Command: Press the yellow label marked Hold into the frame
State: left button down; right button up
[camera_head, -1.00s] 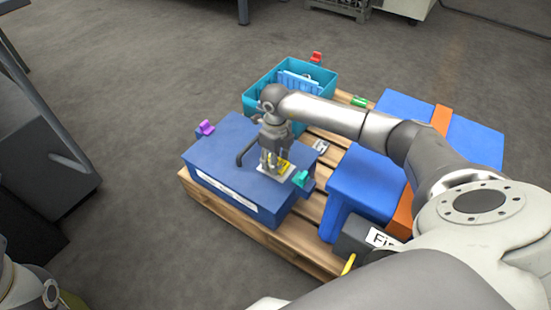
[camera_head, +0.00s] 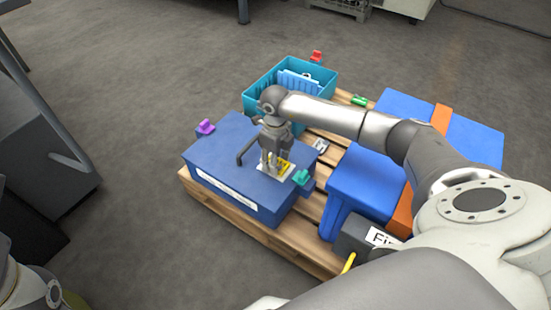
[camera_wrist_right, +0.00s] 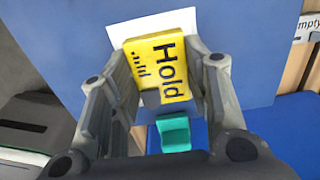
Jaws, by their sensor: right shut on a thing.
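The yellow label marked Hold (camera_wrist_right: 160,62) sits between the fingers of my right gripper (camera_wrist_right: 163,72) in the right wrist view. My right gripper (camera_head: 274,168) is shut on it, over the top of the dark blue box (camera_head: 222,150). The white frame (camera_wrist_right: 184,20) shows behind the label, which covers most of it. In the head view the label (camera_head: 284,166) shows beside the fingers, by the frame's area. I cannot tell whether label and frame touch. My left gripper is out of view.
A teal clip (camera_head: 301,177) and a purple clip (camera_head: 206,127) sit at the box's edges, with a dark handle (camera_head: 247,150) on its top. A teal crate (camera_head: 258,101) stands behind. A blue case with an orange strap (camera_head: 441,119) lies right on the pallet (camera_head: 301,252).

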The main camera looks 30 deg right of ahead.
jog(key=shift+f, duration=0.1)
jog(key=o, duration=1.5)
